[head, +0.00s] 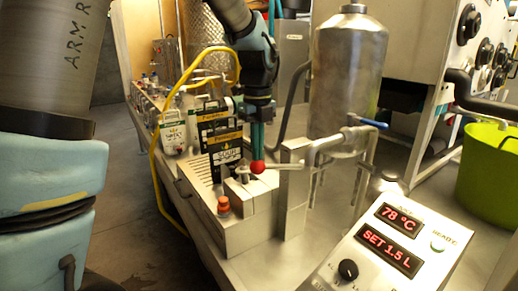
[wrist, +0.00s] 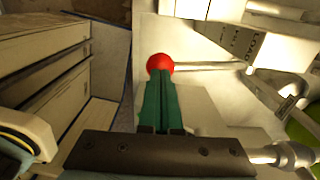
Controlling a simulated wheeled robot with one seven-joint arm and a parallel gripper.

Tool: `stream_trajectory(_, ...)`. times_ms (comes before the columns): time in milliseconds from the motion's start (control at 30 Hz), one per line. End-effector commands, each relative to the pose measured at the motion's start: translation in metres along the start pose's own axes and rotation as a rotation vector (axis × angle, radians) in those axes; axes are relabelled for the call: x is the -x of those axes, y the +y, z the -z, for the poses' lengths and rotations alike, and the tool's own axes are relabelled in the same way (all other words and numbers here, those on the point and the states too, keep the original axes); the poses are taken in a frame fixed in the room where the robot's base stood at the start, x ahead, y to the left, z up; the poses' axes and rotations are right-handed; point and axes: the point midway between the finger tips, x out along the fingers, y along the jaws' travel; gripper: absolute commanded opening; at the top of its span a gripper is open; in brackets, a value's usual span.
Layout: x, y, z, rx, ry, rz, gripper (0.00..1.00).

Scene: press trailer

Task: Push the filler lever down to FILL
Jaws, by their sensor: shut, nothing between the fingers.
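The filler lever (head: 282,169) is a thin metal rod with a red ball knob (head: 257,167), standing out roughly level to the left of a metal post (head: 294,190). In the wrist view the lever rod (wrist: 208,66) runs right from the red ball (wrist: 160,64). My gripper (head: 257,157) points down with its green fingers together and empty. The fingertips are right at the top of the ball; I cannot tell whether they touch it. A label (wrist: 243,42) beside the lever is not readable.
An orange-capped item (head: 223,205) sits in front. A steel tank (head: 348,75) stands behind right. A control panel (head: 390,248) reads 78 °C and SET 1.5 L. A yellow hose (head: 154,170) hangs at left.

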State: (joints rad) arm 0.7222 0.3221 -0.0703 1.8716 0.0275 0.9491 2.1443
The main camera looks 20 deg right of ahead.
Motion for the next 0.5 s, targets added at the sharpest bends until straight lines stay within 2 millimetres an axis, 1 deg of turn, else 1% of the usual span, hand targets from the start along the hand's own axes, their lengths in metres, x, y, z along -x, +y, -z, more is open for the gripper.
stream_trajectory(33, -0.005, 0.001, 0.000, 0.000, 0.000, 0.000, 0.00)
stream_trajectory(500, -0.026, 0.005, 0.000, 0.000, 0.001, 0.000, 0.00)
